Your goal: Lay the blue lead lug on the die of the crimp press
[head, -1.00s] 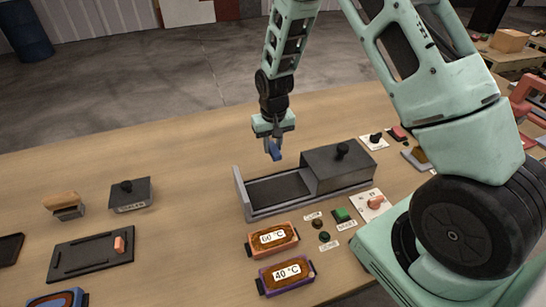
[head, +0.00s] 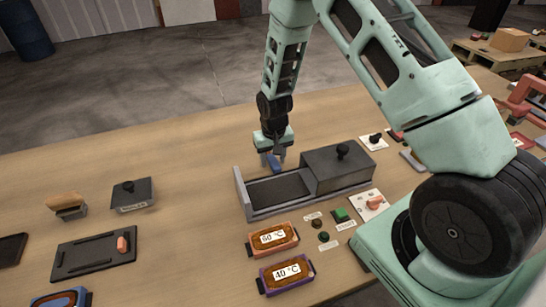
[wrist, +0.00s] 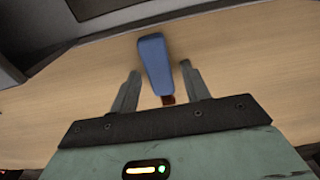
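The blue lead lug (head: 275,163) hangs from my gripper (head: 273,158) in the head view, just behind the long grey housing. In the wrist view the lug (wrist: 156,62) lies between the two fingertips of my gripper (wrist: 160,72), its wide blue end beyond the tips. A small brown end (wrist: 168,100) points back toward the palm. The lug travels with my gripper, so it appears held, though a thin gap seems to show beside the right finger. I cannot identify the crimp press or its die with certainty.
The grey housing (head: 243,188) has an open dark bed and a raised block (head: 335,168) at its right. Trays marked 60 °C (head: 272,239) and 40 °C (head: 286,273) stand in front. A red frame (head: 522,95) is at far right.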

